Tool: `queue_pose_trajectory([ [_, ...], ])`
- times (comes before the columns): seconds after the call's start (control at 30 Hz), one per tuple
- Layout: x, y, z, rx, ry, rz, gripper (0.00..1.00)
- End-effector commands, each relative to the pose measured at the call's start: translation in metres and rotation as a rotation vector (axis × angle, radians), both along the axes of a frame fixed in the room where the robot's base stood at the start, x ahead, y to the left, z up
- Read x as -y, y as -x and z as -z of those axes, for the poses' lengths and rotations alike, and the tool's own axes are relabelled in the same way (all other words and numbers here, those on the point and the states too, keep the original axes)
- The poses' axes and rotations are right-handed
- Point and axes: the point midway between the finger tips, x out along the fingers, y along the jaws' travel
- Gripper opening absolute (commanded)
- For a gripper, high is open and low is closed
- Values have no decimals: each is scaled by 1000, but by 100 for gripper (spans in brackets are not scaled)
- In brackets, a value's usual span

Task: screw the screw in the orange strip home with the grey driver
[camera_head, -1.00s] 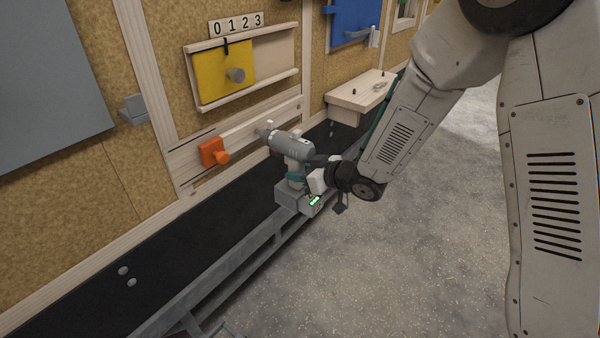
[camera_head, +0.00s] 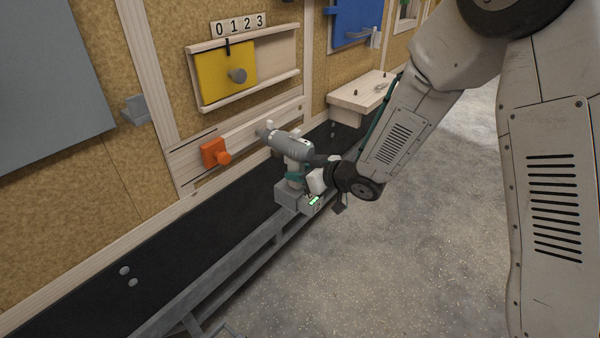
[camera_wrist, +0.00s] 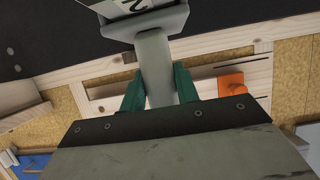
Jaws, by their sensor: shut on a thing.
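The grey driver (camera_head: 291,148) is held upright by its handle in my gripper (camera_head: 312,180). Its nose points left and back towards the wall, close to a pale wooden rail. I cannot tell whether the tip touches anything. In the wrist view, the green fingers of my gripper (camera_wrist: 160,85) are shut on either side of the driver's grey handle (camera_wrist: 156,62). An orange block (camera_head: 211,152) with a round orange stub sits on the rail, left of the driver and apart from it; it also shows in the wrist view (camera_wrist: 231,84). I cannot make out a screw.
A yellow panel (camera_head: 221,84) with a grey knob slides in wooden rails above. A small wooden shelf (camera_head: 357,98) juts out behind the driver. A black ledge (camera_head: 150,250) with a grey metal frame runs below. The floor (camera_head: 400,260) to the right is clear.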

Motion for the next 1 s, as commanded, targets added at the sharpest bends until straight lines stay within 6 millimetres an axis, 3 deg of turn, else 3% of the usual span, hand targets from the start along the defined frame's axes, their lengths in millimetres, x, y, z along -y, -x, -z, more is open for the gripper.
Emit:
queue_pose_trajectory([
  [0.43,4,3,-2,3,-2,1,0],
  [0.77,23,17,-2,3,-3,1,0],
  [1.0,47,8,-1,4,-2,3,0],
])
